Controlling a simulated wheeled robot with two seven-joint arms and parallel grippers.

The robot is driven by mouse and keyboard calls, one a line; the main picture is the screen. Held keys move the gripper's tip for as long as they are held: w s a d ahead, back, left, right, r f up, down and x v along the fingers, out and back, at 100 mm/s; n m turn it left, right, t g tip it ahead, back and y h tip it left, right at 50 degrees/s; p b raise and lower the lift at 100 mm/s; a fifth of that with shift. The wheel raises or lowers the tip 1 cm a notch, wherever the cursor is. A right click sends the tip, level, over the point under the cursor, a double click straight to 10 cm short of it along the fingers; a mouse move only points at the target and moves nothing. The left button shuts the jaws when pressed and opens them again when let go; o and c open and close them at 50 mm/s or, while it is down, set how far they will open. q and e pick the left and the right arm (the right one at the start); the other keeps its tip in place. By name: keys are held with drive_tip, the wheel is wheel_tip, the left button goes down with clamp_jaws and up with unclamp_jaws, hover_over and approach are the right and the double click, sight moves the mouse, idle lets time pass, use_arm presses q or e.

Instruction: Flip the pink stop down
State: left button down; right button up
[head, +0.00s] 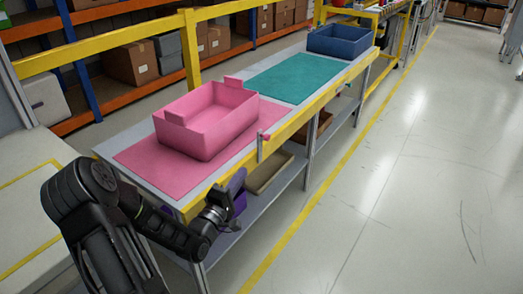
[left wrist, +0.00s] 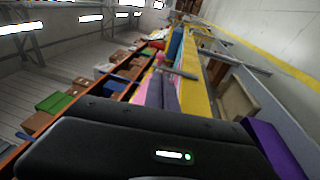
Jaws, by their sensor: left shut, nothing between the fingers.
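The pink stop (head: 265,136) is a small pink piece at the top of a thin grey post on the table's yellow front rail. The post stands upright, beside the pink mat's right end. In the left wrist view a grey bar (left wrist: 178,73) juts from the yellow rail and seems to be this post; its pink end is small there. My left gripper (head: 222,208) is below and left of the stop, near the rail's near end, apart from the stop. It is shut and empty. Its fingers are small and partly unclear in the head view. My right gripper is not in view.
A pink open box (head: 215,135) stands on a pink mat (head: 150,165). A teal mat (head: 290,78) and a blue bin (head: 340,42) are farther along. A purple bin (head: 238,190) and a tan tray (head: 270,172) sit on the lower shelf. The floor at right is clear.

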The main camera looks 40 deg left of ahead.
sight(266, 140)
use_arm(q)
drive_tip(key=b+x, duration=0.1)
drive_tip(key=x, duration=1.3)
drive_tip(key=shift+w, duration=0.1)
